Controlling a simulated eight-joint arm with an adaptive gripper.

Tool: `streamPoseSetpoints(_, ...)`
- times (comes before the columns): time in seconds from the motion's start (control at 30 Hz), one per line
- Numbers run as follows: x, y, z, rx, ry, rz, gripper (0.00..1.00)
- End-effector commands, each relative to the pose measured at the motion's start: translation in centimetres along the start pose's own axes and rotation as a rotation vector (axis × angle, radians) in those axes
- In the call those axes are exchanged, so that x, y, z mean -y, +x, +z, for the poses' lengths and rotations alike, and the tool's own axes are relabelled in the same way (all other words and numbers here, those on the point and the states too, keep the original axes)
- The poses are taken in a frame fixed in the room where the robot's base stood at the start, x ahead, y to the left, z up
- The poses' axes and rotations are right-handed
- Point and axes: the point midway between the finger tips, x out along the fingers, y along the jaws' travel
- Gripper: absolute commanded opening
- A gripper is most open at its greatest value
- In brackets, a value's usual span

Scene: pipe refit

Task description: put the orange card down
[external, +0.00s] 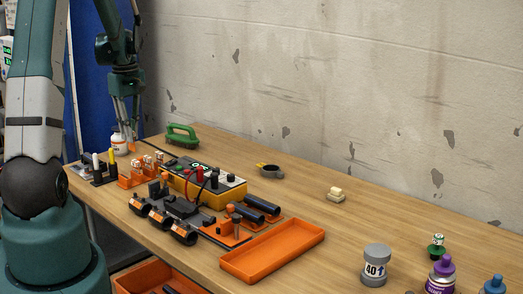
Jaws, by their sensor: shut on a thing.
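My gripper (126,128) hangs at the far left end of the table, fingers pointing down. It is shut on a small orange piece (131,145) at its fingertips, which looks like the orange card. Little of the card shows, and I cannot tell whether it touches the table. A white bottle (119,147) stands just beside the fingertips on the left.
A wooden table (300,190) holds a yellow meter box (208,186), black pipe parts in orange holders, and an empty orange tray (272,250). A green handled tool (182,134) lies behind. A grey weight (375,266) stands front right. The middle right is mostly clear.

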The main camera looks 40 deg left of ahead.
Motion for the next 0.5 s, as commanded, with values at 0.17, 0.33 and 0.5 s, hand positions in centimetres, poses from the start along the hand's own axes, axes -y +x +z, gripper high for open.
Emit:
streamPoseSetpoints(0.17,-5.0,-0.2,-0.8,0.000,0.003,0.000,0.04)
streamPoseSetpoints(0.33,-10.1,-0.3,-1.3,0.000,0.003,-0.001,0.04)
streamPoseSetpoints(0.5,-15.1,-0.2,-1.4,0.000,0.003,-0.001,0.04)
